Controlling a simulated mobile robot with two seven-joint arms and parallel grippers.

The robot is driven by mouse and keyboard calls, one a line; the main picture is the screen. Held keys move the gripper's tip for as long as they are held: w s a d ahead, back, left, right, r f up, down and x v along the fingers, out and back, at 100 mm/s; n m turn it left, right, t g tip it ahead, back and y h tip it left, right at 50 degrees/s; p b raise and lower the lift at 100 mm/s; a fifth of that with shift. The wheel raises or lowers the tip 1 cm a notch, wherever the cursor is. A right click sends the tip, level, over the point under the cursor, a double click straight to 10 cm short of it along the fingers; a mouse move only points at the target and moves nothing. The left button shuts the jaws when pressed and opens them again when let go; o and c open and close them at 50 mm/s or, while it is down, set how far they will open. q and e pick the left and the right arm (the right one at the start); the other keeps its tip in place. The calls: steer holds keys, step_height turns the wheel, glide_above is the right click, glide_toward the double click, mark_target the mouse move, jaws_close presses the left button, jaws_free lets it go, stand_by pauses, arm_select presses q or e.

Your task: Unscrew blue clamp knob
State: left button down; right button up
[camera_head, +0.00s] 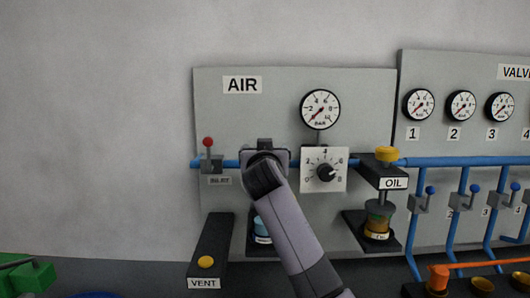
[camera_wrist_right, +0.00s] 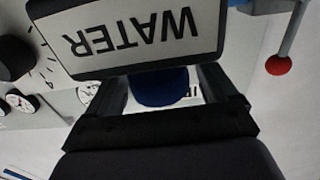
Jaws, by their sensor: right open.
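The dark blue knob (camera_wrist_right: 160,88) shows in the right wrist view, just beside a white plate marked WATER (camera_wrist_right: 130,38). In the head view the knob is hidden behind my right gripper (camera_head: 266,150), which is in front of the AIR panel at the blue pipe. In the wrist view my right gripper (camera_wrist_right: 157,90) is open, with one finger on each side of the knob. I cannot tell whether the fingers touch it. My left gripper is in neither view.
A red-tipped lever (camera_head: 208,145) stands close left of the gripper. A white dial plate (camera_head: 323,170) and an oil cup with a yellow cap (camera_head: 387,154) are to its right. A VENT box (camera_head: 211,245) and a blue-topped cup (camera_head: 262,229) are below. Plain wall lies left.

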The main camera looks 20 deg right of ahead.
steer(key=c, duration=1)
steer(key=shift+o, duration=0.2)
steer(key=shift+n+y, duration=0.5)
steer(key=shift+y, duration=0.3)
steer(key=n+y, duration=0.1)
steer(key=y, duration=0.1)
steer(key=shift+n+t+y, duration=0.4)
steer(key=n+y, duration=0.1)
steer(key=y, duration=0.1)
steer(key=n+y, duration=0.2)
steer(key=y, duration=0.1)
steer(key=shift+d+n+g+y, duration=0.1)
steer(key=shift+n+g+y, duration=0.2)
steer(key=n+g+y+b, duration=0.1)
steer(key=n+y, duration=0.1)
steer(key=y, duration=0.1)
steer(key=n+g+y+b, duration=0.1)
steer(key=n+g+y, duration=0.1)
steer(key=y, duration=0.1)
steer(key=shift+n, duration=0.3)
steer(key=shift+n+g+y, duration=0.7)
steer(key=shift+y, duration=0.4)
steer(key=shift+n+g+y, duration=0.4)
steer(key=shift+g, duration=0.1)
steer(key=shift+n+g+y+p, duration=0.4)
steer(key=shift+n+g+y, duration=0.2)
steer(key=shift+g, duration=0.1)
